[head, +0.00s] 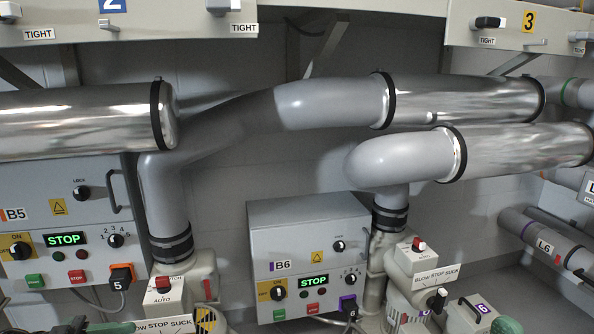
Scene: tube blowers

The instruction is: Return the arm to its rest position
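Control box B5 (30,185) is at the left, with a lit STOP display (65,240). Control box B6 (290,225) is at the lower middle, and its display (313,282) also reads STOP. Grey bent pipes (163,190) rise from the blowers beside the boxes and meet shiny metal tubes with black clamp rings.
A metal tube (75,120) crosses the left, and two more, upper (460,100) and lower (525,150), cross the right. Shelves with TIGHT labels (180,30) hang above. Blowers with BLOW STOP SUCK labels (436,275) stand along the bottom. Pipe L6 (520,225) is at the right.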

